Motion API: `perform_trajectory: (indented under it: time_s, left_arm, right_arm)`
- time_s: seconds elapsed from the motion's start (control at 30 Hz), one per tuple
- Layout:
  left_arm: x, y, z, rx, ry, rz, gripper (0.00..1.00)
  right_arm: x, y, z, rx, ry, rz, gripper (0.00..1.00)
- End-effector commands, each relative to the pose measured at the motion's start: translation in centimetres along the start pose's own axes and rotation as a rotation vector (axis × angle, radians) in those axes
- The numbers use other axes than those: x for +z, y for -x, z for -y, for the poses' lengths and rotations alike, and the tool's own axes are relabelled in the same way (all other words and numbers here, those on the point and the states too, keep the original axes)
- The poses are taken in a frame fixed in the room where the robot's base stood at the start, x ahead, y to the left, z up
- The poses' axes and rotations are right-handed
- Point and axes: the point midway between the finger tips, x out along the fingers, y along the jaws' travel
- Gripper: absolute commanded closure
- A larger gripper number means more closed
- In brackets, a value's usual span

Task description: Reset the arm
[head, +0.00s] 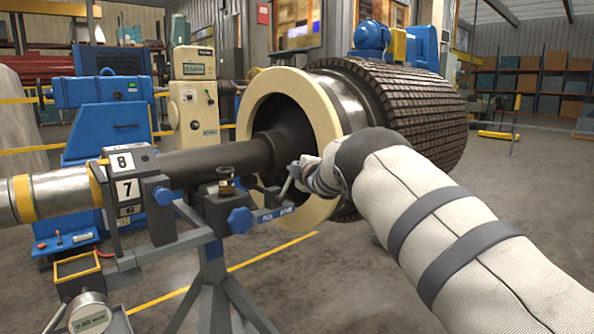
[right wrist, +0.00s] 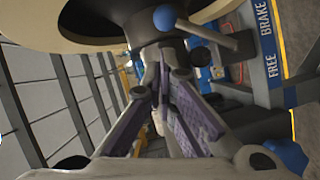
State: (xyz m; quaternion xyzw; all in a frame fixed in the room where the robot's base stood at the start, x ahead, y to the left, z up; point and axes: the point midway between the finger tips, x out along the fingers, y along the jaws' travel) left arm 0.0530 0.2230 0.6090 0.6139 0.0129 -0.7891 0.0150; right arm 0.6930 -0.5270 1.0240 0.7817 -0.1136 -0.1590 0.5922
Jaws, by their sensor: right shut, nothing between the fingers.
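My right gripper (head: 304,174) is beside the rotor stand, in front of the cream ring. Its fingers (right wrist: 163,72) are shut with nothing between them. In the right wrist view, a grey lever (right wrist: 215,38) with a blue ball knob (right wrist: 165,17) lies just beyond the fingertips. I cannot tell whether they touch it. The lever sits beside a blue plate marked FREE and BRAKE (right wrist: 268,45). My left gripper is not in view.
A dark shaft (head: 215,158) runs into a large rotor (head: 415,110) with a cream end ring (head: 325,130). The stand has a blue hand knob (head: 240,220) and a small cup (head: 226,178). A round gauge (head: 90,314) is at the lower left.

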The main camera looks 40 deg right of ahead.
Motion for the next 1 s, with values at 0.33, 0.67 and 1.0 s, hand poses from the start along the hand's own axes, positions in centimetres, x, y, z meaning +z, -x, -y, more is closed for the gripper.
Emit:
perform_trajectory:
  time_s: [0.33, 0.67, 1.0]
  left_arm:
    - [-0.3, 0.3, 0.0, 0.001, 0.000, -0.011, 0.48]
    - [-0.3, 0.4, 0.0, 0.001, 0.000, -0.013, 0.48]
    - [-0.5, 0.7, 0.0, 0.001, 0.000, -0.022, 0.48]
  right_arm:
    - [-0.1, 0.3, -0.1, -0.003, 0.000, -0.001, 1.00]
    - [0.8, 1.0, 5.3, -0.091, -0.066, 0.025, 1.00]
    - [4.4, 16.2, 34.4, -0.595, -0.447, 0.306, 1.00]
